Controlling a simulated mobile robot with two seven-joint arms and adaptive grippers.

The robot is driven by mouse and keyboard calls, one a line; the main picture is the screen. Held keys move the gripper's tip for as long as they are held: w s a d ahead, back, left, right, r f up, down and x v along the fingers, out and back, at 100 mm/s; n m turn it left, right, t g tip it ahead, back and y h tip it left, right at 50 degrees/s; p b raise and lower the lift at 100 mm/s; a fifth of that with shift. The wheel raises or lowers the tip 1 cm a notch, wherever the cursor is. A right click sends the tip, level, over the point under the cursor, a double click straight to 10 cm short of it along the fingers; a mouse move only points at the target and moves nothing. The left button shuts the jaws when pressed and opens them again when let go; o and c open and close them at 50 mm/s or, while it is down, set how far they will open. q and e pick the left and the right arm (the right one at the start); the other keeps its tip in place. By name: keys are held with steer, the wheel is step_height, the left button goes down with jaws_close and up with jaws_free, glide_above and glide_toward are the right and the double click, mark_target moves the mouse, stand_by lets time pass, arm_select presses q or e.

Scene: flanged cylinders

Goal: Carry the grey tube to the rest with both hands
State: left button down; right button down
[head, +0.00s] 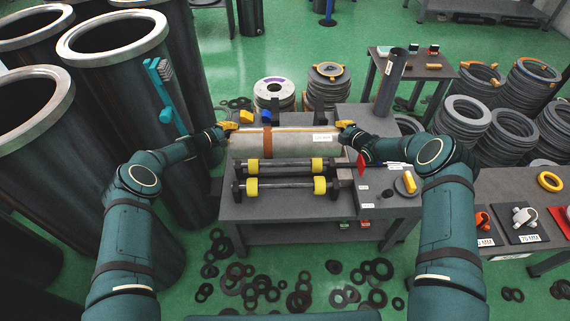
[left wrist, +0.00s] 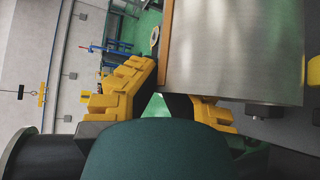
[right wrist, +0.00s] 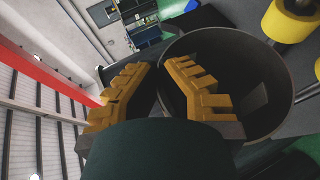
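The grey tube (head: 290,143) lies crosswise over the bench (head: 260,208), with a brown band left of its middle and a white label at its right. My left gripper (head: 229,129) is at its left end and my right gripper (head: 345,127) at its right end. In the left wrist view the tube (left wrist: 235,50) comes between the converging yellow fingers. In the right wrist view the hollow end of the tube (right wrist: 250,75) shows, one finger outside its wall and one across the opening. Both grippers look shut on the wall; the contact is partly hidden. I cannot tell whether the tube is lifted.
Roller bars with yellow rollers (head: 251,187) stand in front of the tube on the bench. A red part (head: 361,165) is near the right end. Large dark flanged cylinders (head: 120,90) crowd the left. Ring stacks (head: 328,85) stand behind. Loose rings lie on the floor.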

arm_select(q)
steer(key=shift+d+r, duration=0.15)
steer(key=shift+d, duration=0.15)
arm_select(e)
steer(key=shift+a+r, duration=0.15)
steer(key=shift+a, duration=0.1)
